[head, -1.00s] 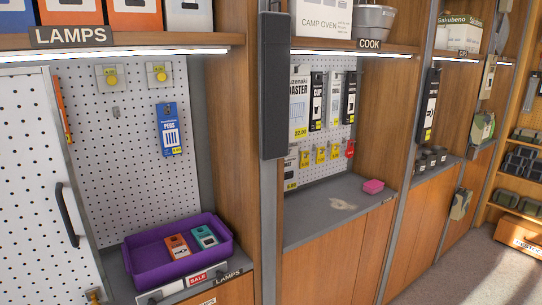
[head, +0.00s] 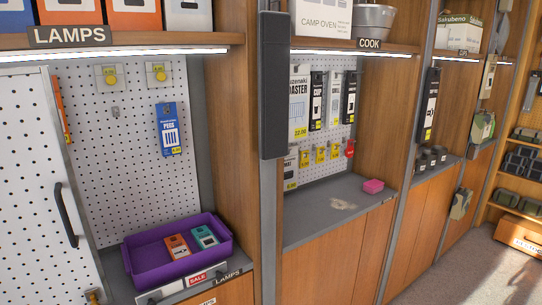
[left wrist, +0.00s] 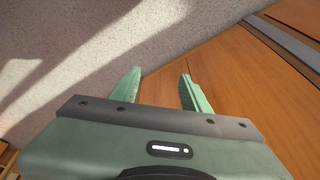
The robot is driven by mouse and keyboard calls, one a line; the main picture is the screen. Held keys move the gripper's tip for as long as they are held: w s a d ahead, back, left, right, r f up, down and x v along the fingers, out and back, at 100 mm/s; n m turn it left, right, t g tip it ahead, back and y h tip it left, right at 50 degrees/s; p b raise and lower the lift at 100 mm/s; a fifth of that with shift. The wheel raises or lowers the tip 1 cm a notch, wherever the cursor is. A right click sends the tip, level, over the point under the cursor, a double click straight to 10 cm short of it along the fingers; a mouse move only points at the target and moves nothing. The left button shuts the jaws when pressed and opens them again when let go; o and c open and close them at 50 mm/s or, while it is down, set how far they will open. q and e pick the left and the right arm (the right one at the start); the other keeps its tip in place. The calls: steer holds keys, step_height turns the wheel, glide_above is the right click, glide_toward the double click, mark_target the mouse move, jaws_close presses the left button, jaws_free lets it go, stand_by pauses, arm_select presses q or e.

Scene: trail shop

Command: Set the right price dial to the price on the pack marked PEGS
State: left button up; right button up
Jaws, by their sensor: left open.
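The blue pack marked PEGS (head: 170,132) hangs on the pegboard under the LAMPS shelf in the head view. It has a yellow price label at its lower right, too small to read for sure. Above it is the right price dial (head: 159,75), a round yellow knob on a pale plate. The left price dial (head: 109,77) is beside it, to the left. The dials' settings are too small to read. My left gripper (left wrist: 161,73) shows only in the left wrist view, open and empty, over floor and wood panels. My right gripper is not in view.
A purple tray (head: 132,276) with an orange and a teal pack stands on the counter below. A white perforated door (head: 40,190) with a dark handle is at the left. A dark upright box (head: 274,85) is on the post right of the bay. An empty hook (head: 115,112) is below the dials.

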arm_select(q)
steer(key=s+f+g, duration=0.1)
steer(key=s+f, duration=0.2)
steer(key=f, duration=0.6)
steer(key=s+f, duration=0.2)
steer(key=f, duration=0.7)
steer(key=s+a+f+g, duration=0.1)
steer(key=s+a+f, duration=0.2)
steer(key=s+f, duration=0.8)
steer(key=s, duration=0.4)
steer(key=shift+a+f, duration=0.2)
steer(key=shift+f, duration=0.1)
